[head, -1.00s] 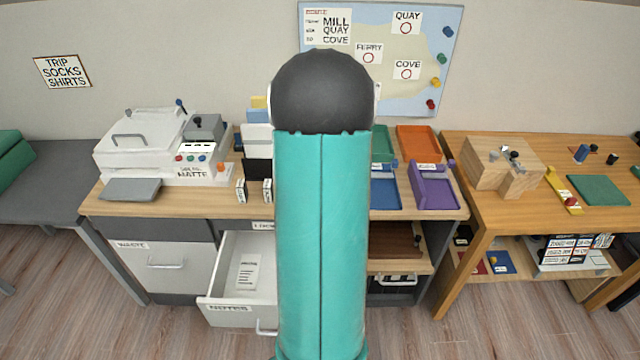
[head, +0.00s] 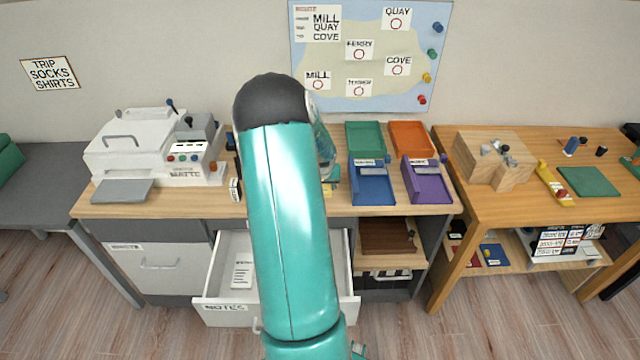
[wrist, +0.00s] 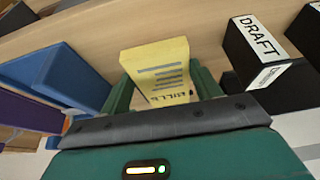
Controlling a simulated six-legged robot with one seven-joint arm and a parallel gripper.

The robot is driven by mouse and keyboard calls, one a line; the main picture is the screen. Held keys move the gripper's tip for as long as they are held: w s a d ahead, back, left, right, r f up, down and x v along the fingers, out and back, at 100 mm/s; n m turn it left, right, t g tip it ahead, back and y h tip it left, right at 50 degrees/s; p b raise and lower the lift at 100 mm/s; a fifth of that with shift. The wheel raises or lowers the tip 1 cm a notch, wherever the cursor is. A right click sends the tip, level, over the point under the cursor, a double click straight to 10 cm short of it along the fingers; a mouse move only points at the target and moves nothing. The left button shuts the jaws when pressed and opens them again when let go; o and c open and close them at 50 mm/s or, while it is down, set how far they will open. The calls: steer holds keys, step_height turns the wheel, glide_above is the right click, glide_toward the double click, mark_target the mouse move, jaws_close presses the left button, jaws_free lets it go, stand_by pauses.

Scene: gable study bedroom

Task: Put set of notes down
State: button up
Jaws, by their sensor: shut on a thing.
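The set of notes is a yellow pad (wrist: 158,62) with dark printed lines and a word too unclear to read. In the wrist view my gripper (wrist: 164,92) has its green fingers on both sides of the pad and is shut on it. The pad is over or on the wooden desktop (wrist: 200,25); I cannot tell whether it touches. In the head view my teal arm hides most of the gripper, with only a bit of teal and yellow showing right of the arm. An open drawer marked NOTES (head: 225,312) holds a white printed sheet (head: 242,275).
A blue tray (head: 373,187) and a purple tray (head: 428,184) stand right of my arm, with green (head: 366,138) and orange (head: 411,138) trays behind. A black holder marked DRAFT (wrist: 250,45) is at the right in the wrist view. A white machine (head: 140,145) stands on the left.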

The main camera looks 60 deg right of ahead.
steer(key=shift+w+d+f, duration=0.25)
steer(key=shift+w+d, duration=0.05)
steer(key=shift+d, duration=0.25)
steer(key=shift+w+d+f, duration=0.2)
steer(key=shift+w+d, duration=0.05)
steer(key=shift+d, duration=0.25)
steer(key=shift+f, duration=0.35)
steer(key=shift+c, duration=0.4)
steer(key=shift+a, duration=0.1)
steer(key=o, duration=1.2)
steer(key=shift+f, duration=0.15)
steer(key=shift+s, duration=0.1)
steer(key=shift+s, duration=0.1)
